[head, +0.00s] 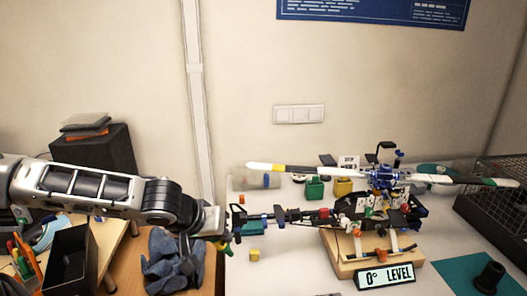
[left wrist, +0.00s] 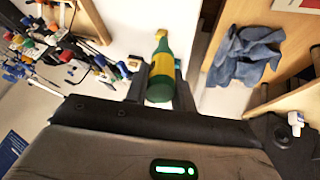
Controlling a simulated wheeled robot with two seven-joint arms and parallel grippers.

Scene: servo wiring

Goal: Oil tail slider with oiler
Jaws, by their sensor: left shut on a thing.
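My left gripper (head: 225,237) reaches in from the left in the head view, beside the tail end of a model helicopter (head: 380,205). In the left wrist view the gripper (left wrist: 160,82) is shut on the oiler (left wrist: 161,72), a green bottle with a yellow label and a yellow tip pointing away from the gripper. The helicopter's dark tail boom (head: 290,214) points left towards my gripper. Small coloured parts crowd the tail end, and I cannot single out the tail slider. The helicopter also shows at upper left in the wrist view (left wrist: 55,55). The right gripper is out of view.
The helicopter stands on a wooden stand (head: 345,262) behind a "0° LEVEL" display (head: 385,276). Several small coloured blocks lie around it. A wire cage (head: 490,200) is at the right. A blue cloth (head: 168,262) lies below my left arm. The white table front is mostly clear.

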